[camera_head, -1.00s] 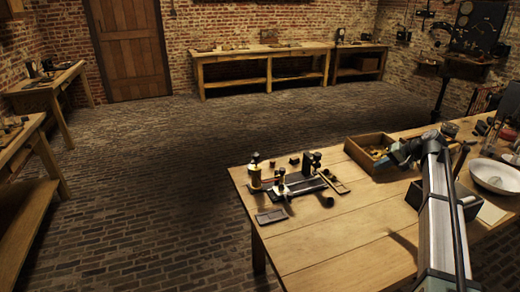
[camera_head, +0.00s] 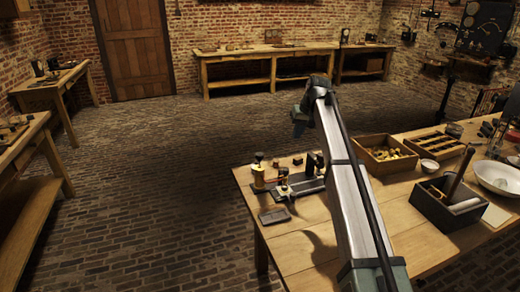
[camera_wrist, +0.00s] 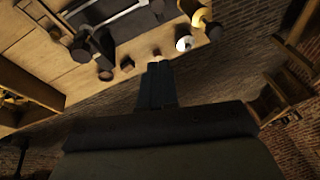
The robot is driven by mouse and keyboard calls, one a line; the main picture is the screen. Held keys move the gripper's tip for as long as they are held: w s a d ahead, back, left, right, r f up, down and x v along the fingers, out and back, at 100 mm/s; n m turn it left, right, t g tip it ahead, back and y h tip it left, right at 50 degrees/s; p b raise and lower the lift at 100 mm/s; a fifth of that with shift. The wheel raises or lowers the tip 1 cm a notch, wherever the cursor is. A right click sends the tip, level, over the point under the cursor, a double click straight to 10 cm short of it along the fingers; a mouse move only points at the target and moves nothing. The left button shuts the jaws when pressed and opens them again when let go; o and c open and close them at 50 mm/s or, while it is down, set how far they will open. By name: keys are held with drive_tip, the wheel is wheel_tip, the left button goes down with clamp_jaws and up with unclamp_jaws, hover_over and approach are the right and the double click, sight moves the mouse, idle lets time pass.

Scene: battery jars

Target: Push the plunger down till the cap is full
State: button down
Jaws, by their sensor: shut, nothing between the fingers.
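A brass-coloured upright cylinder with a dark knob on top (camera_head: 258,174), which looks like the plunger device, stands at the table's far left corner. In the wrist view it seems to be the yellow body with a dark round knob (camera_wrist: 205,22) at the top, right of centre. A small white round piece (camera_wrist: 184,44) shows beside it. My gripper (camera_wrist: 160,66) is shut and empty, its tips apart in the picture from the knob. In the head view the fingers cannot be made out at my arm's raised end. I cannot make out the cap or how full it is.
A dark apparatus (camera_head: 300,185) stands right of the cylinder, with a flat dark tray (camera_head: 274,215) in front. On the right are a wooden box of brass parts (camera_head: 384,153), a slotted wooden tray (camera_head: 434,145), a dark bin (camera_head: 435,212) and a white bowl (camera_head: 497,177).

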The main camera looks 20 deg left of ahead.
wheel_tip(320, 180, up, 5)
drive_tip(key=n+h, duration=0.1)
drive_tip(key=n, duration=0.1)
hover_over(260, 155)
drive_tip(key=s+d, duration=0.2)
drive_tip(key=shift+s+t, duration=0.15)
drive_tip(key=shift+t, duration=0.15)
drive_tip(key=x, duration=0.8)
drive_tip(key=d+x, duration=0.1)
drive_tip(key=x, duration=0.3)
drive_tip(key=shift+s+f, duration=0.15)
drive_tip(key=shift+f, duration=0.9)
drive_tip(key=shift+f, duration=1.35)
